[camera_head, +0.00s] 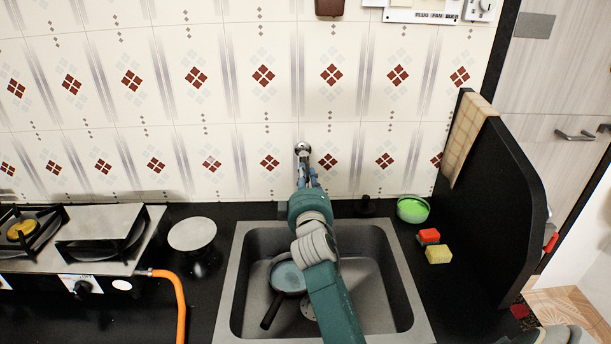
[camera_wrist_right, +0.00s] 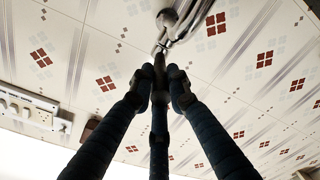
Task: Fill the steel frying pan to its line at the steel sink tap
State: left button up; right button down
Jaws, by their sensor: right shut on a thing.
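The steel frying pan (camera_head: 287,278) sits in the steel sink (camera_head: 385,275), its dark handle pointing to the lower left. Its inside looks pale blue, like water, but I cannot make out a line or the level. My right arm hides its right edge. The chrome tap (camera_head: 303,149) is on the tiled wall above the sink and shows close up in the wrist view (camera_wrist_right: 183,22). My right gripper (camera_head: 307,180) is at the tap, its fingers (camera_wrist_right: 163,82) closed together on the tap's lower part. Which tap part they hold is unclear. My left gripper is out of view.
A gas stove (camera_head: 85,240) with an orange hose (camera_head: 178,300) stands left. A green bowl (camera_head: 412,209) and red and yellow sponges (camera_head: 438,254) are on the right counter, before a black partition (camera_head: 505,200).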

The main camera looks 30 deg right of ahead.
jog(key=shift+s+d+n+t+y+p, duration=0.2)
jog(key=shift+d+n+t+y+p, duration=0.3)
jog(key=shift+y+p, duration=0.55)
jog(key=shift+s+d+n+t+y+p, duration=0.25)
jog(key=shift+d+n+y+p, duration=0.35)
jog(key=shift+n+y+p, duration=0.5)
jog(key=shift+s+d+n+t+y+p, duration=0.2)
jog(key=shift+d+n+t+y+p, duration=0.35)
jog(key=shift+p, duration=0.8)
jog(key=c, duration=1.7)
grip_release()
jog(key=shift+o, duration=0.2)
jog(key=v, duration=1.2)
jog(key=shift+r, duration=0.35)
